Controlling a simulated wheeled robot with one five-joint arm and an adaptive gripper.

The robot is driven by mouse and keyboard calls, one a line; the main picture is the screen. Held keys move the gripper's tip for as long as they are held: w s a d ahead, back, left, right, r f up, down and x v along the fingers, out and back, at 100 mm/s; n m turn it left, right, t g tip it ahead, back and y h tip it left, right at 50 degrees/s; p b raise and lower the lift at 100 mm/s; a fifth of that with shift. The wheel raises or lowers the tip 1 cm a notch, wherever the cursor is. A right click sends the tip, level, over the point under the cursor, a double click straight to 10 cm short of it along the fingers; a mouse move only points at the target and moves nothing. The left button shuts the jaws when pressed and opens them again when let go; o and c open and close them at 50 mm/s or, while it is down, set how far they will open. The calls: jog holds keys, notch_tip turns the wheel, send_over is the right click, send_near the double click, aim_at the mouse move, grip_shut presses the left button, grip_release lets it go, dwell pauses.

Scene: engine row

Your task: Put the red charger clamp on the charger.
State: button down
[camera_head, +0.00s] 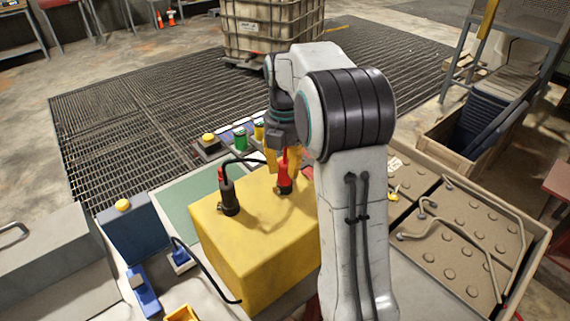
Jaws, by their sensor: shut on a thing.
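A large yellow box (262,250) stands on the bench in front of my arm. I cannot tell from this view whether it is the charger. My gripper (284,172), with yellow fingers, points down over the back right of its top. It is shut on the red clamp (284,186), which is upright at the box top. The fingers partly hide the clamp, and I cannot tell whether it touches the box. A black clamp-like piece (229,197) with a red part stands on the box to the left, and a black cable loops from it toward my gripper.
A blue box (135,232) with a yellow knob stands left of the yellow box. A tray (462,240) with bent metal rods lies to the right. A green mat (178,206) shows at the left.

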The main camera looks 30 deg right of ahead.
jog(key=c, duration=1)
grip_release()
jog(key=shift+c, duration=0.2)
notch_tip(320, 180, up, 12)
jog(key=p, duration=0.1)
jog(key=s+a+r+m+t, duration=0.1)
jog(key=s+a+m+t, duration=0.1)
jog(key=s+a+m, duration=0.55)
jog(key=s+a+f+m+t, duration=0.1)
jog(key=s+f+m, duration=0.3)
jog(key=s+m, duration=0.2)
jog(key=s+a+f+m+t, duration=0.2)
jog(key=s+f+m, duration=0.2)
jog(key=s+m, duration=0.3)
jog(key=shift+s, duration=1.05)
jog(key=shift+f, duration=0.1)
